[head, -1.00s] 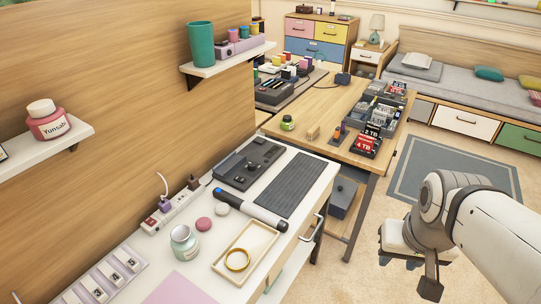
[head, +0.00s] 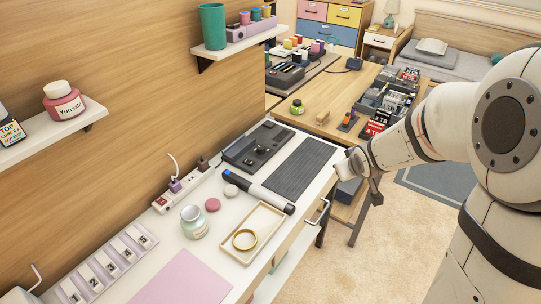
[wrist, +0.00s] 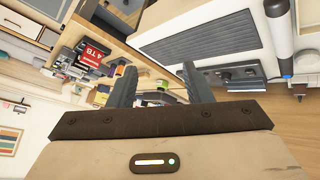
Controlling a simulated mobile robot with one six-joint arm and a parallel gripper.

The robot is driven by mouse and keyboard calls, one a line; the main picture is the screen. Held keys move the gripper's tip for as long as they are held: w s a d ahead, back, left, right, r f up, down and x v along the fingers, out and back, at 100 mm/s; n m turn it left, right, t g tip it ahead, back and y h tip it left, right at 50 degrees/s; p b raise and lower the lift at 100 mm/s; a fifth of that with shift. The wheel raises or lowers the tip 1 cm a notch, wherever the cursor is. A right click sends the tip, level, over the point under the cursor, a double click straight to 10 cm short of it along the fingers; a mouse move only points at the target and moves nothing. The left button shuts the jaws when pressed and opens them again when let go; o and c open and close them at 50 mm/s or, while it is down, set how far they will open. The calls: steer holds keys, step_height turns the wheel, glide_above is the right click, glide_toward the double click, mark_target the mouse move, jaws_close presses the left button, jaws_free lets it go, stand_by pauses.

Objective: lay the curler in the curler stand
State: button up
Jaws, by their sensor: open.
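The curler (head: 258,192), a white wand with dark ends and a blue mark, lies on the white desktop; its white barrel shows at the upper right of the wrist view (wrist: 280,30). Behind it is a dark grey tray-like unit with raised parts, apparently the curler stand (head: 248,153); it also shows in the wrist view (wrist: 240,76). No curler lies in it. My gripper (head: 372,188) is beyond the desk's right edge, apart from both. In the wrist view my gripper (wrist: 157,85) has its fingers spread, with nothing held between them.
A dark ribbed panel (head: 301,169) lies right of the curler. A wooden tray (head: 232,257) with a gold ring (head: 245,239), a jar (head: 194,222) and a power strip (head: 180,188) share the desktop. Shelves (head: 240,45) overhang the back. A wooden table (head: 335,100) holds boxes.

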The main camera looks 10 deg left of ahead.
steer(key=w+a+f+n+y, duration=0.35)
steer(key=a+f, duration=0.25)
steer(key=a, duration=0.3)
steer(key=n+g+y, duration=0.4)
steer(key=y, duration=0.1)
glide_toward(263, 191)
steer(key=shift+m, duration=0.25)
steer(key=x, duration=0.4)
steer(key=shift+a+f+p, duration=0.1)
steer(key=shift+f+p, duration=0.25)
steer(key=x, duration=0.7)
steer(key=shift+w+a+r, duration=0.1)
steer(key=shift+w+r, duration=0.05)
steer(key=shift+c, duration=0.3)
jaws_close()
